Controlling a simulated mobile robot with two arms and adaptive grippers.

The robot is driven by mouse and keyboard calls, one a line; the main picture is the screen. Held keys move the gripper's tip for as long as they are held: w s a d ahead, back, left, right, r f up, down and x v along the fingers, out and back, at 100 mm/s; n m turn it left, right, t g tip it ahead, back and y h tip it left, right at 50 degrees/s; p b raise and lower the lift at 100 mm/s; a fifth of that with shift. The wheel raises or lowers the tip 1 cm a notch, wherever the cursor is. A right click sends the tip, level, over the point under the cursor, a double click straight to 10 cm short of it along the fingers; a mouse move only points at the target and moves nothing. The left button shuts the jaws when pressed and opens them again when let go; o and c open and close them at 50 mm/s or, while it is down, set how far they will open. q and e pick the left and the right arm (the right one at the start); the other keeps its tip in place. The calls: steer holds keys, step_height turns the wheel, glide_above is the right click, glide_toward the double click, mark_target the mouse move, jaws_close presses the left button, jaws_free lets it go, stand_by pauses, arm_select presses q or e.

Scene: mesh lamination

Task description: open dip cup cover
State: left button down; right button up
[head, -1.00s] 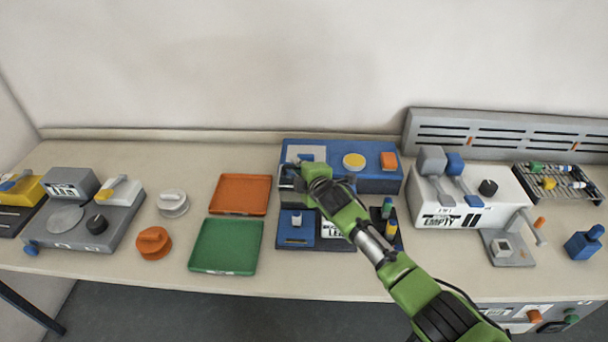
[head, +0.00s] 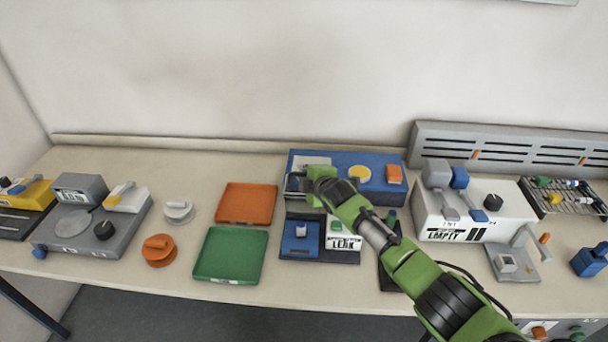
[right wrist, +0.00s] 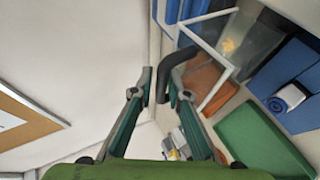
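The blue dip station (head: 331,163) stands at the back of the table, with a yellow disc (head: 360,173) and an orange block (head: 394,174) on top. A clear dip cup cover with pale edges (head: 297,184) is at its left front, partly hidden by my right gripper (head: 305,182). In the right wrist view the cover's pale frame (right wrist: 220,92) and a dark bent handle (right wrist: 226,63) are beside the right fingertip. My right gripper's fingers (right wrist: 162,72) are apart there. I cannot tell whether they touch the handle. My left gripper is out of view.
An orange tray (head: 246,203) and a green tray (head: 229,255) lie left of the station. A blue holder and a LEAK sign (head: 343,243) stand in front. A white machine (head: 455,215) is to the right. Orange (head: 159,250) and white (head: 179,210) knobs lie left.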

steer(key=shift+s, duration=0.1)
stand_by(0.3)
steer(key=shift+v, duration=0.95)
steer(key=v, duration=1)
